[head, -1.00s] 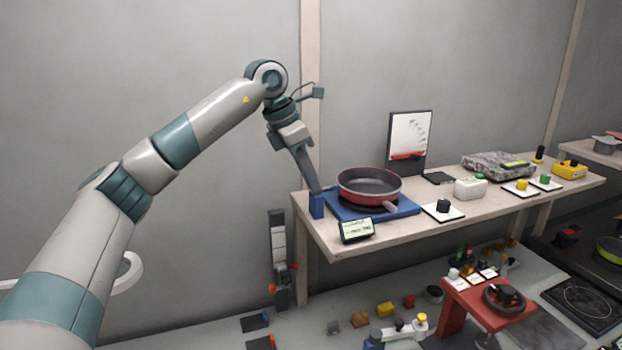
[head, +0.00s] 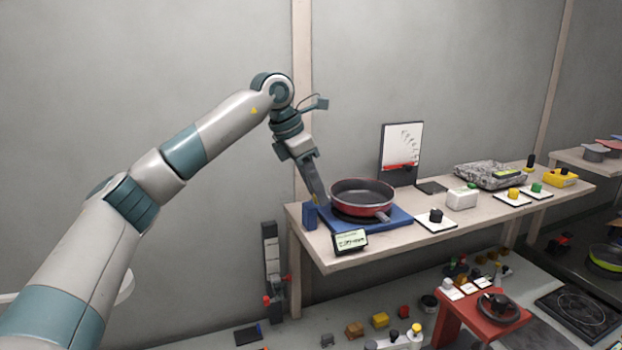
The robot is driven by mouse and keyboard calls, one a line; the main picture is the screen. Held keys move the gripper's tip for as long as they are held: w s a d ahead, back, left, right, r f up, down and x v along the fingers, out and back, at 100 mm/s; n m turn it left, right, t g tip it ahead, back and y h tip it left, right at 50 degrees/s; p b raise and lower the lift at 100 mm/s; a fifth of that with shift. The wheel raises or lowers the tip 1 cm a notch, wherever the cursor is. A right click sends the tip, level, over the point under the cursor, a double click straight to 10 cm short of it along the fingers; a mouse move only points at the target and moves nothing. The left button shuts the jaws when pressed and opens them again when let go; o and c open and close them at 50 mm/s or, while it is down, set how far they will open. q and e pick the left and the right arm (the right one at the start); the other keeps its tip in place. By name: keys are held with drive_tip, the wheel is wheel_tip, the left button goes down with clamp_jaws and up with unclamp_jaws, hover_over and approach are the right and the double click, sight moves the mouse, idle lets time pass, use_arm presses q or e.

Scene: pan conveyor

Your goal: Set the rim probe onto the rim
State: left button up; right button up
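The red pan (head: 372,201) sits on a blue base plate (head: 391,223) on the wooden shelf, its open rim facing up and its handle toward the front. My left gripper (head: 323,201) points down at the left of the pan, with its fingertips close to the rim; I cannot tell whether they touch it. The fingers show nearly edge-on, so their opening is unclear. No rim probe can be made out for certain. A blue upright block (head: 309,216) stands just left of the fingertips. My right gripper is not in view.
A small display (head: 351,241) stands in front of the base plate. A white panel (head: 402,147) with a red strip stands behind the pan. A black knob (head: 436,216) on a white card lies to the right, before a white box (head: 462,198).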

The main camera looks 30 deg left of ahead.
use_arm(q)
drive_tip(key=shift+s+a+r+b, duration=0.25)
drive_tip(key=shift+r+b, duration=0.1)
drive_tip(key=shift+r, duration=0.3)
drive_tip(key=b+v, duration=0.3)
drive_tip(key=v, duration=1.2)
drive_tip(key=shift+r, duration=0.45)
drive_tip(key=shift+r, duration=0.1)
